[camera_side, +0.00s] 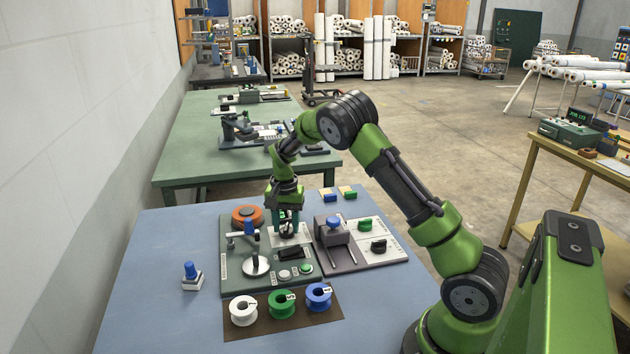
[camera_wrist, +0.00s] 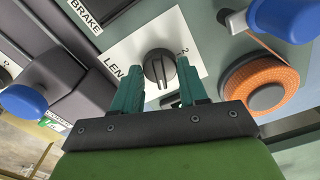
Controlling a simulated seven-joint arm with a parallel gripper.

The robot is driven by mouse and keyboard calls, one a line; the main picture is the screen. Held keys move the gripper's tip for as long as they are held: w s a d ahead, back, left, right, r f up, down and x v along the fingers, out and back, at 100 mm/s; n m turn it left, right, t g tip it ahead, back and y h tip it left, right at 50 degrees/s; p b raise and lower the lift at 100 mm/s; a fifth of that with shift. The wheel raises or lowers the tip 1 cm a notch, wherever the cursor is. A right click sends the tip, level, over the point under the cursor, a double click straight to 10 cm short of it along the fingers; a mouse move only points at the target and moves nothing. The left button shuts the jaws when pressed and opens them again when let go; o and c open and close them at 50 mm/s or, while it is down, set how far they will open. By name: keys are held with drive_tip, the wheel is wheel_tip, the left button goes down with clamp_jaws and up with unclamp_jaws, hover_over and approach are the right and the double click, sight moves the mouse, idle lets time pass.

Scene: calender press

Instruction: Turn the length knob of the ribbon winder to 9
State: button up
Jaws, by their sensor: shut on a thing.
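The ribbon winder (camera_side: 232,270) is a grey-green panel on the blue table in the side view. Its length knob (camera_wrist: 158,66) is dark grey with a pale pointer line, on a white plate marked "LEN", partly covered by a finger. A "2" shows by the knob's upper right; the other scale marks are hidden or too small to read. My gripper (camera_side: 287,232) points down over the knob. In the wrist view its teal fingers (camera_wrist: 155,88) stand on both sides of the knob, shut on it. The knob's exact setting cannot be read.
An orange ribbed wheel (camera_wrist: 262,82) and a blue-knobbed lever (camera_side: 249,227) are close beside the gripper. White, green and blue spools (camera_side: 284,303) lie in front. The table's left side is mostly clear.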

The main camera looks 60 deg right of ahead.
sight(286, 227)
drive_tip(key=m, duration=1.2)
drive_tip(key=shift+m, duration=0.4)
idle(0.3)
drive_tip(key=o, duration=1.1)
drive_tip(key=shift+c, duration=0.2)
wheel_tip(286, 227, up, 17)
